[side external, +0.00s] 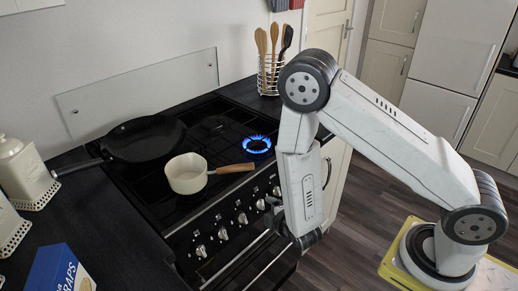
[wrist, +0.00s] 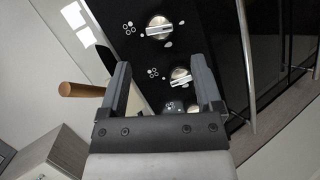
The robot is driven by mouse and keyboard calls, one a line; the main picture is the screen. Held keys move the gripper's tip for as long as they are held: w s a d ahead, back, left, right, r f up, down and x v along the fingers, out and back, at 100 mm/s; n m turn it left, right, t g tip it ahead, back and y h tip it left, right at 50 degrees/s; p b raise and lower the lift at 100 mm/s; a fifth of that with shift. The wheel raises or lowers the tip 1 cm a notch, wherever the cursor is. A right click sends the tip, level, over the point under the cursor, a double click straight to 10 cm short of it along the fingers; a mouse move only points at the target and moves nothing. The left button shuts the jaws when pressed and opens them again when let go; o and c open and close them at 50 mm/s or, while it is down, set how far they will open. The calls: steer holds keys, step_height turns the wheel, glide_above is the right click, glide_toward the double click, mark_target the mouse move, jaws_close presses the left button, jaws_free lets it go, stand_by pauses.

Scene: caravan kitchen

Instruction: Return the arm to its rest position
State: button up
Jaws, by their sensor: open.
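My arm is bent over the front of the black stove (side external: 130,205), with its forearm hanging down on the right side of the stove front. My gripper (wrist: 160,78) is open and empty in the wrist view, with stove knobs (wrist: 158,28) showing beyond and between its two fingers. In the side view the gripper (side external: 272,215) is partly hidden by my forearm and lies close to the knob panel. I cannot tell whether it touches the panel.
A cream saucepan (side external: 187,178) with a wooden handle (side external: 232,168) stands on the stove, its handle pointing toward a lit blue burner (side external: 257,144). A black frying pan (side external: 145,138) sits behind. A utensil holder (side external: 270,78) stands at the back. An oven rail (wrist: 246,65) runs near the gripper.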

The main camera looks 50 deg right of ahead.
steer(key=shift+s+a+r, duration=0.1)
steer(key=shift+s+r, duration=0.1)
steer(key=shift+s, duration=0.05)
stand_by(0.3)
steer(key=s+d+r+m+g+y, duration=0.1)
steer(key=s+r+m+g+y, duration=0.1)
steer(key=s+r+m+g, duration=0.2)
steer(key=s+d+r+m+g+y, duration=0.1)
steer(key=s+r+m+g, duration=0.3)
steer(key=r+m, duration=0.4)
step_height(320, 180, up, 3)
steer(key=shift+s+d+f+g+y, duration=0.15)
steer(key=shift+s+d+g+y, duration=0.2)
steer(key=shift+s+y, duration=0.35)
